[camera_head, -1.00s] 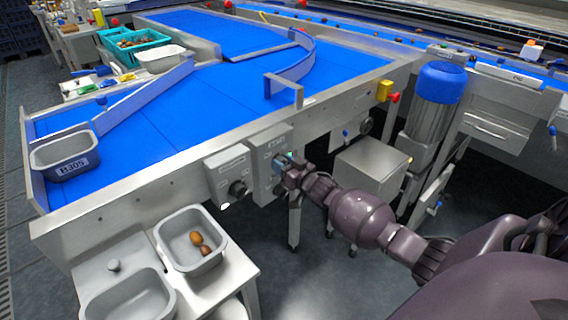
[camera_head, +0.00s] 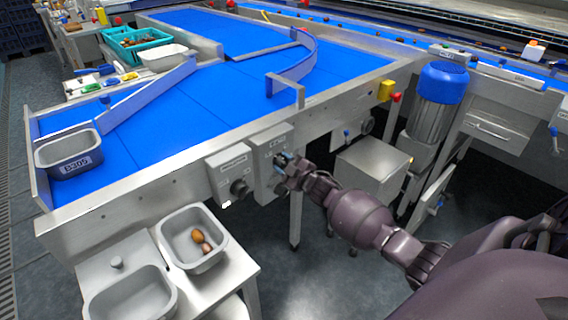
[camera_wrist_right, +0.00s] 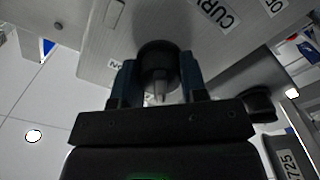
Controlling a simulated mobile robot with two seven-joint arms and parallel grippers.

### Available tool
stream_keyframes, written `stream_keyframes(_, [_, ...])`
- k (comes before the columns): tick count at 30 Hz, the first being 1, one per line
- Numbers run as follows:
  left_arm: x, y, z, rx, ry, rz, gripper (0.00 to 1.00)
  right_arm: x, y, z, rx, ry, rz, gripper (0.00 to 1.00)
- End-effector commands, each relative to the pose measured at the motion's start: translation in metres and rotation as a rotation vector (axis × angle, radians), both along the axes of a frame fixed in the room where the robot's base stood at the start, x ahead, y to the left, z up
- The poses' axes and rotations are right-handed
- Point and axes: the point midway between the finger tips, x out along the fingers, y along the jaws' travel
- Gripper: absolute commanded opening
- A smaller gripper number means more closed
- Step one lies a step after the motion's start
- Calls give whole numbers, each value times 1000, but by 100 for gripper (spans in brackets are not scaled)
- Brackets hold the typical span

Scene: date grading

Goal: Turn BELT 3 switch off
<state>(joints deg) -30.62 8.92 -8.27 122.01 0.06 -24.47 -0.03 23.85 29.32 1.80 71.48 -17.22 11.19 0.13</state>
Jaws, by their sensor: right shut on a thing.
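Two grey switch boxes are mounted on the conveyor's front side. The left box (camera_head: 231,166) has a black rotary knob (camera_head: 239,188). My right gripper (camera_head: 284,166) is at the right box (camera_head: 268,146), whose knob is hidden behind it in the head view. In the right wrist view, a black round knob (camera_wrist_right: 157,53) sits between the two fingers, and the gripper is shut on it. An ON mark (camera_wrist_right: 118,64) shows beside the knob. The box labels are too small or cut off to read as BELT 3. My left gripper is not in view.
The blue conveyor belt (camera_head: 190,105) runs behind the boxes. A grey bin (camera_head: 192,222) holding dates stands on a side table at the lower left. A red stop button (camera_head: 396,97) and a blue-capped motor (camera_head: 441,84) are to the right.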

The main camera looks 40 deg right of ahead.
Motion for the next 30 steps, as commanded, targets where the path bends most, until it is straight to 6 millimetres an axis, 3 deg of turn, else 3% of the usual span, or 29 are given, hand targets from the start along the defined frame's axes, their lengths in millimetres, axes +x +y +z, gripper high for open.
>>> stream_keyframes(12, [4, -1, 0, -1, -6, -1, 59, 0, 0, -1, -185, -13, 0, 16])
stream_keyframes(29, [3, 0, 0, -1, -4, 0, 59, 0, 0, -1, -212, -14, 1, 16])
stream_keyframes(30, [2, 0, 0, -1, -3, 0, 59, 0, 0, -1, -212, -14, 0, 46])
